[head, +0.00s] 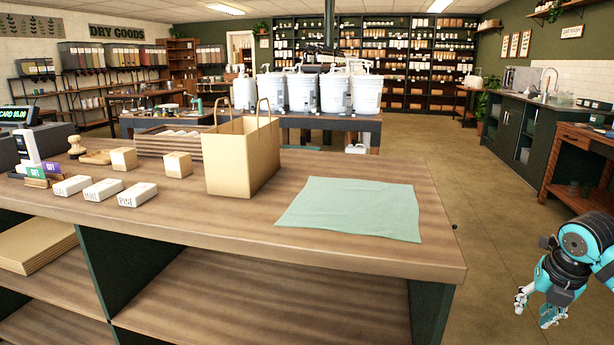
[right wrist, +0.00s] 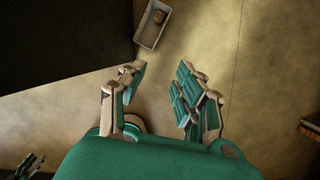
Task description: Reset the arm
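My right gripper (head: 535,310) hangs at the lower right of the head view, beyond the right end of the wooden counter (head: 250,225) and over the floor. It points downward and touches nothing that I can see. In the right wrist view my right gripper (right wrist: 163,76) is open, its fingers apart with only floor between them. What looks like my left gripper (right wrist: 25,166) shows small and dark at the lower left corner of the right wrist view. It is cut off by the frame edge, and the head view does not show it.
The counter holds a paper bag (head: 228,160), a green cloth (head: 350,208) and several small boxes. White pump buckets (head: 302,92) stand on a table behind. A small open box (right wrist: 152,24) is on the floor. A wooden cart (head: 578,165) stands at right; the aisle floor is clear.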

